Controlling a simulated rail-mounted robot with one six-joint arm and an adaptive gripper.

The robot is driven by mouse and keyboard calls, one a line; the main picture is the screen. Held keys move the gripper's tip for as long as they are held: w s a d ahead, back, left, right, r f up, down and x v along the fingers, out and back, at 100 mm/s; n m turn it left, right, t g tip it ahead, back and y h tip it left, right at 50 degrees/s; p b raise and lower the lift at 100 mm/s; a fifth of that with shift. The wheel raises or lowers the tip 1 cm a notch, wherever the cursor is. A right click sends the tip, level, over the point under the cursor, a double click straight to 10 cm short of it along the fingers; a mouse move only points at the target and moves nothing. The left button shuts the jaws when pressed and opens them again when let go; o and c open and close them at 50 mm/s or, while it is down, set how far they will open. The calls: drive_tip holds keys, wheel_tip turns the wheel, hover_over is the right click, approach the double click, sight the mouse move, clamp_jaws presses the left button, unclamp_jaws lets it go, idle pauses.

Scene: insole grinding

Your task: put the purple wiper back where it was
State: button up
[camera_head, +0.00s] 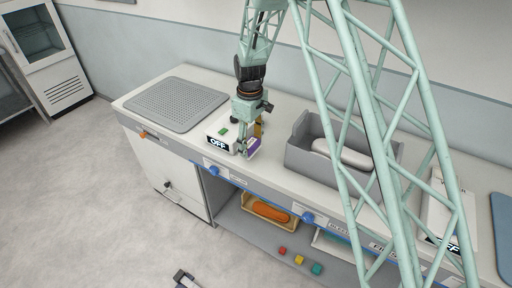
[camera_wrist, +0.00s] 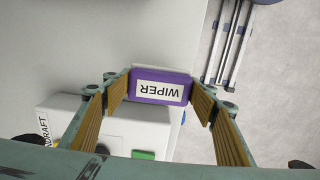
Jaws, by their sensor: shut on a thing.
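The purple wiper (camera_wrist: 160,87) carries a white label reading WIPER, upside down in the wrist view. My gripper (camera_wrist: 160,92) is shut on it, with one finger pad against each end. In the head view my gripper (camera_head: 250,142) points down over the counter, and the purple wiper (camera_head: 253,146) shows between its fingers. The wiper is just right of the white box (camera_head: 218,141) with the OFF display, near the counter's front edge. I cannot tell whether the wiper touches the counter.
A grey perforated mat (camera_head: 176,103) lies on the counter (camera_head: 270,182) at left. A grey bin (camera_head: 306,165) with a pale object in it stands right of my gripper. The shelf below holds a tray with an orange insole (camera_head: 270,211) and small coloured blocks (camera_head: 299,259).

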sight(256, 138)
drive_tip(key=shift+w+d+f, duration=0.1)
drive_tip(key=shift+w+d, duration=0.4)
drive_tip(key=shift+w, duration=0.2)
drive_tip(key=shift+w+d+f, duration=0.1)
drive_tip(key=shift+w+d, duration=0.4)
drive_tip(key=shift+w, duration=0.2)
drive_tip(key=shift+f, duration=1.7)
drive_tip(key=shift+f, duration=0.2)
drive_tip(key=o, duration=0.9)
drive_tip(key=shift+r, duration=0.15)
drive_tip(key=shift+r, duration=6.05)
